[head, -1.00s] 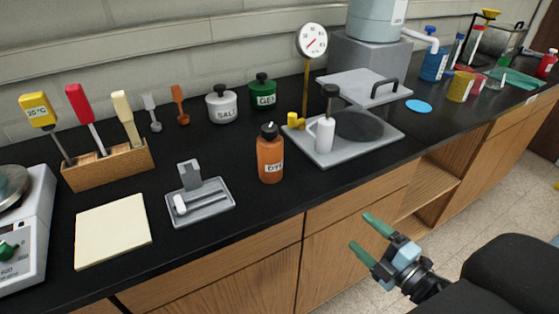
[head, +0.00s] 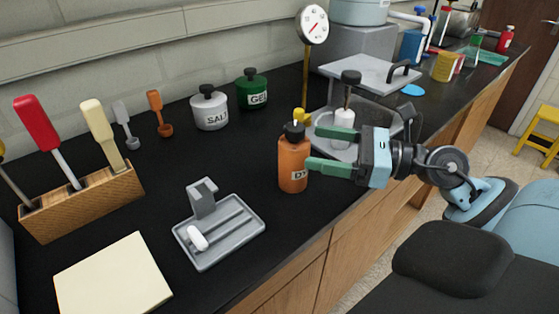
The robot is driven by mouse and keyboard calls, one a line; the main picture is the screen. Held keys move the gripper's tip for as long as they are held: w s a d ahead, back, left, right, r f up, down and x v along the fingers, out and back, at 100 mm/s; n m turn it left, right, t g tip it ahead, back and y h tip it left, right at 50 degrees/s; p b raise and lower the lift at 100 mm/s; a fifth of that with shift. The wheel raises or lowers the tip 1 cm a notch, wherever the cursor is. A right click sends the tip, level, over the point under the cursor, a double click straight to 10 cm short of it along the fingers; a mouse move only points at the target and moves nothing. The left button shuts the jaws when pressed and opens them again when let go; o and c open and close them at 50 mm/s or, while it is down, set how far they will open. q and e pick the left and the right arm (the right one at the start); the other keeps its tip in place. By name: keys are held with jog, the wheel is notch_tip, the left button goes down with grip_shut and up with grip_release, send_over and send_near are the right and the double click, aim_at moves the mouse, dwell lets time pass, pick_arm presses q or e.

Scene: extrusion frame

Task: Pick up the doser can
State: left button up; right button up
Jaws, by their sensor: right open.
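No label here reads "doser". An orange bottle (head: 293,165) with a black cap and a partly hidden label stands upright on the black counter. A white can (head: 344,122) stands on the grey plate behind my right gripper, partly hidden by it. My right gripper (head: 313,147) is open and empty, its green fingers pointing left. The lower fingertip overlaps the orange bottle's right side in the picture; I cannot tell whether it touches. The upper finger crosses in front of the white can's base. My left gripper is not in view.
A grey tray (head: 245,232) with a small white piece lies left of the bottle. The SALT jar (head: 210,111) and green GEL jar (head: 251,92) stand behind. A dial gauge (head: 314,25) on a yellow post rises near the plate. A wooden tool block (head: 85,205) is at left.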

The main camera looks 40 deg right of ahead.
aim_at(307, 143)
pick_arm(q)
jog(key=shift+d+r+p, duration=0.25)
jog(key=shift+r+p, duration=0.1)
jog(key=shift+p, duration=0.05)
pick_arm(e)
jog(key=shift+x, duration=1.1)
jog(key=shift+w, duration=0.1)
jog(key=shift+w+a+r+p, duration=0.2)
jog(key=shift+w+a+p, duration=0.15)
jog(key=shift+w+a, duration=0.1)
jog(key=p+x, duration=0.1)
jog(key=x, duration=0.1)
jog(key=shift+w+a, duration=0.1)
jog(key=shift+w, duration=0.25)
jog(key=shift+w+a, duration=0.35)
jog(key=shift+w, duration=0.05)
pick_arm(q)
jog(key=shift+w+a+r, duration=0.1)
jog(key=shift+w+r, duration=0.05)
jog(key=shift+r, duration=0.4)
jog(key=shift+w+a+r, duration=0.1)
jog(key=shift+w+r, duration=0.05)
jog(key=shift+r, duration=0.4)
pick_arm(e)
jog(key=shift+f, duration=0.15)
